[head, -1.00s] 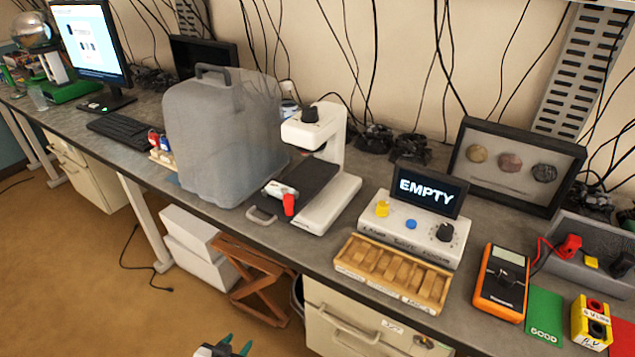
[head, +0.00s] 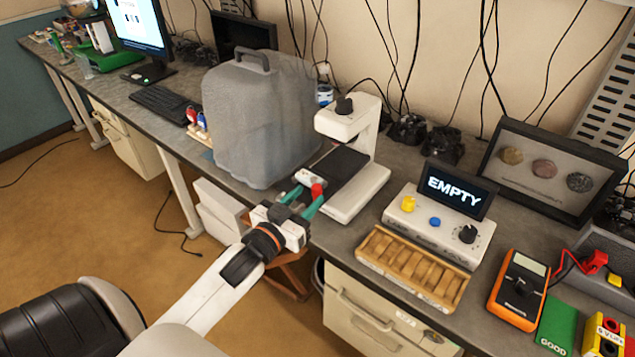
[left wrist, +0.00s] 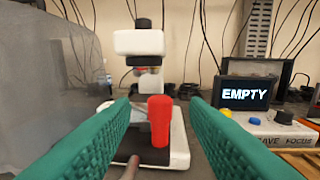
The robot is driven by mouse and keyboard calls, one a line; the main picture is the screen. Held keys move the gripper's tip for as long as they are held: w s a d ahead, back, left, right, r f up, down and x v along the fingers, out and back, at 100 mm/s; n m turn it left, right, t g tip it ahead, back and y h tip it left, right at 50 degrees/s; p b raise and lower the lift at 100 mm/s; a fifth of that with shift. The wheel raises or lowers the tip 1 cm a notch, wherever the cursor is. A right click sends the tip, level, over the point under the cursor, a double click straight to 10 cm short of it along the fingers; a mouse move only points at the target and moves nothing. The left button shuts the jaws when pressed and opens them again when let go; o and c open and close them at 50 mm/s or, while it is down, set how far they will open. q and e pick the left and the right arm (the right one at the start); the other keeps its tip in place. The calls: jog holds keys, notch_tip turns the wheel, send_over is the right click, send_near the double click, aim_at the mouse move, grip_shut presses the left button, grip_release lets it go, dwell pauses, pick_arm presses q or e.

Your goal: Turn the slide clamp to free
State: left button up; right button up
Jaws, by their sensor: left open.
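The slide clamp is a red upright knob (head: 317,190) on a white block at the front of the microscope's dark stage (head: 339,168). In the left wrist view the red knob (left wrist: 160,120) stands upright, centred between my fingers. My left gripper (head: 303,200) is open, with its green fingertips close to the knob, one on each side in the picture. I cannot tell whether either finger touches it. The white microscope (head: 352,125) stands behind, and its screen (head: 454,191) reads EMPTY. My right gripper is not in view.
A translucent grey cover (head: 250,120) stands close on the left of the microscope. A control box (head: 437,222) with knobs and a wooden slide rack (head: 412,270) are on the right. An orange multimeter (head: 518,290) lies further right. The bench edge runs below my gripper.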

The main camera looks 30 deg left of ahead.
aim_at(314, 190)
pick_arm(q)
jog(key=w, duration=0.5)
jog(key=shift+p, duration=0.35)
jog(key=shift+s, duration=0.1)
grip_shut()
